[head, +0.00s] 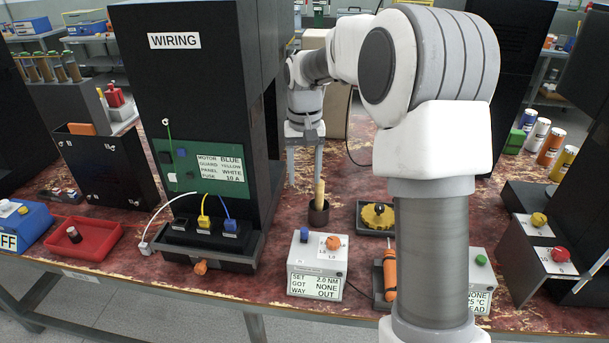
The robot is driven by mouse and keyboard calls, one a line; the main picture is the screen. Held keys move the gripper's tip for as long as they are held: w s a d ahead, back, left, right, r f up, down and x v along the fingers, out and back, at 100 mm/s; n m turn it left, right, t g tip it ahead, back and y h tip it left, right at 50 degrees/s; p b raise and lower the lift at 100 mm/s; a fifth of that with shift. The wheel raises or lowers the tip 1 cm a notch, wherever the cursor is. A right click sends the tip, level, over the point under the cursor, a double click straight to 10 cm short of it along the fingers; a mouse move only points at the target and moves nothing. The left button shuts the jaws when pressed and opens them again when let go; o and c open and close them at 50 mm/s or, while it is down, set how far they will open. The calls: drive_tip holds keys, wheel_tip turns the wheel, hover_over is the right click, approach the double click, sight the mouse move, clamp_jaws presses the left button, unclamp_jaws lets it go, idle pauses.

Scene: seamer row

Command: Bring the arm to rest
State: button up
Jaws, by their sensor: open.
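My gripper (304,178) hangs downward behind the right side of the black wiring cabinet (215,80). Its two fingers are parted and nothing shows between them. My arm reaches away over the bench and bends down at the wrist. From this view I cannot tell the exact gap between the fingertips and the handle.
The worn red bench (345,190) is crowded. A red tray (85,240) lies left. Bottles (550,146) stand right. My arm hides part of the bench.

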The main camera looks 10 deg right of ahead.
drive_tip(key=s+a+r+n+t+p, duration=0.1)
drive_tip(key=s+r+t+p, duration=0.1)
drive_tip(key=s+r, duration=0.65)
drive_tip(key=s+r+n+t+p, duration=0.15)
drive_tip(key=s+r, duration=0.45)
drive_tip(key=s, duration=0.6)
drive_tip(key=s+t+p, duration=0.2)
drive_tip(key=s, duration=0.6)
drive_tip(key=shift+a+f, duration=0.15)
drive_tip(key=shift+f, duration=0.25)
drive_tip(key=shift+s+m, duration=0.1)
drive_tip(key=shift+m, duration=0.15)
drive_tip(key=shift+d, duration=0.3)
drive_tip(key=shift+s, duration=0.1)
